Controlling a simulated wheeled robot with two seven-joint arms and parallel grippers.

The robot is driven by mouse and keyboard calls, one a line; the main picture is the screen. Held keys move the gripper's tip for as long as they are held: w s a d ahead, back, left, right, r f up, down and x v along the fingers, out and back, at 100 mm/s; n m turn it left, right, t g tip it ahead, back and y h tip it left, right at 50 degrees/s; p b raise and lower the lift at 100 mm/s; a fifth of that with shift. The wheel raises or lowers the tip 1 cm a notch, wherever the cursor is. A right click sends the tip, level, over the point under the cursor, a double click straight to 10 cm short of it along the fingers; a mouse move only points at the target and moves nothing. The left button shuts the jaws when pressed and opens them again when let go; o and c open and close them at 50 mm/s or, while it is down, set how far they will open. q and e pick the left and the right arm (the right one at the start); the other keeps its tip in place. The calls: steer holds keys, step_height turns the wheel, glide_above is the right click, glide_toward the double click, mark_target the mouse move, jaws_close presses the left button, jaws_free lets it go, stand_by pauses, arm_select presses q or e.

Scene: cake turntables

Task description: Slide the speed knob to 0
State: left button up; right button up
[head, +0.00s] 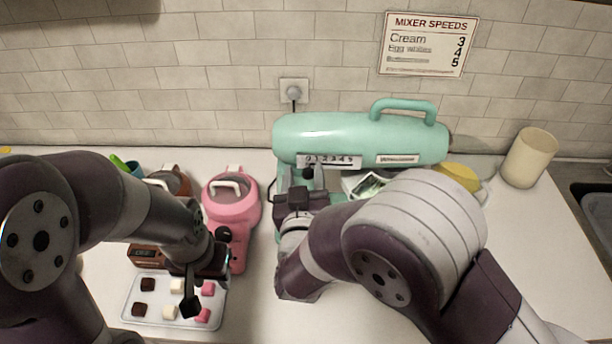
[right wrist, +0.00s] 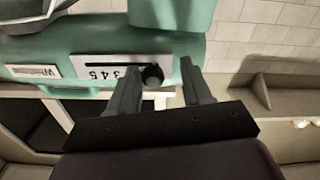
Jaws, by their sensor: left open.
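The teal mixer (head: 360,138) stands against the back wall. Its white speed scale (head: 345,162) is on the front, with numbers rising to the right. The dark round speed knob (right wrist: 152,76) sits toward the low-number end in the right wrist view, where the scale appears upside down; I cannot tell its exact number. My right gripper (right wrist: 158,70) is open, with one finger on each side of the knob, the left finger in that picture nearer. In the head view my right gripper (head: 308,177) partly hides the knob. My left gripper (head: 190,302) is open over the tray of sweets.
A tray (head: 132,313) with several small cubes lies at the front left. A pink appliance (head: 222,205) stands between my arms. A cream canister (head: 529,158) is at the right, near the sink. A wall sign (head: 428,43) lists mixer speeds.

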steer(key=shift+d, duration=0.1)
steer(key=shift+s, duration=0.2)
steer(key=s+b, duration=0.3)
steer(key=s, duration=0.9)
steer(key=shift+s, duration=0.15)
